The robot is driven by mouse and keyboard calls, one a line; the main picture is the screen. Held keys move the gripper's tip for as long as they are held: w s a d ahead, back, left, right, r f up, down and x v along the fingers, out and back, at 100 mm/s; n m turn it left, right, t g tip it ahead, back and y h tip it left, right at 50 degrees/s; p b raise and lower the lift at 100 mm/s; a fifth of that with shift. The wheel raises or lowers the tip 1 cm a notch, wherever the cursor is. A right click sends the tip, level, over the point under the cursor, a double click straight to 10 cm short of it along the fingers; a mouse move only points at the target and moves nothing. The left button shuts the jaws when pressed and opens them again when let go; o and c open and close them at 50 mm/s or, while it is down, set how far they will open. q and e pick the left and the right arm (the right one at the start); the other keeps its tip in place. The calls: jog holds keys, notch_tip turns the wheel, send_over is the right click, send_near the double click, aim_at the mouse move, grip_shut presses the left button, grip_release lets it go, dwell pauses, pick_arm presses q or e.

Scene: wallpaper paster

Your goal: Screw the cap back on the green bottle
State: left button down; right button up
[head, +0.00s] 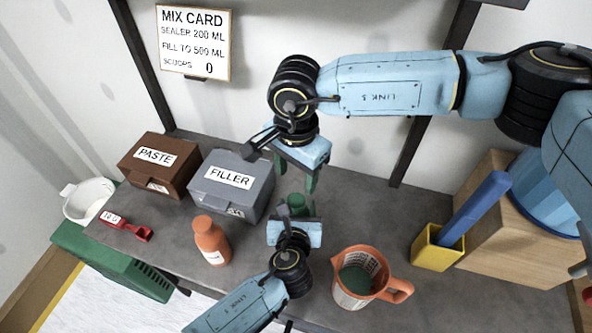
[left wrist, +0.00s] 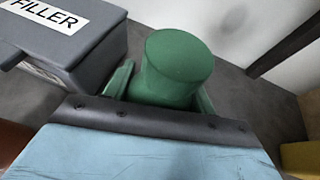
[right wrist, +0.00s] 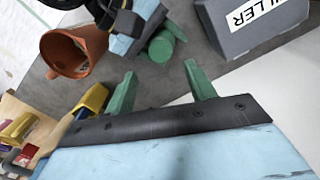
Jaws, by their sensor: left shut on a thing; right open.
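My right gripper (head: 297,175) is open and empty, pointing down just behind and above the bottle. In the right wrist view the bottle (right wrist: 160,46) lies beyond the open fingers (right wrist: 160,85).
The grey filler box (head: 240,200) and brown paste box (head: 150,175) stand to the left. An orange bottle (head: 210,240) and red scoop (head: 130,228) are nearby. An orange jug (head: 375,262), yellow holder (head: 430,250) and wooden box (head: 510,245) stand to the right.

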aim_at(296, 201)
notch_tip(296, 201, down, 8)
jog(key=shift+f, duration=0.1)
dwell(0.4)
jog(key=c, duration=1)
jog(key=m, duration=0.7)
jog(key=o, duration=1.1)
jog(key=shift+c, duration=0.2)
jog(key=shift+s, duration=0.1)
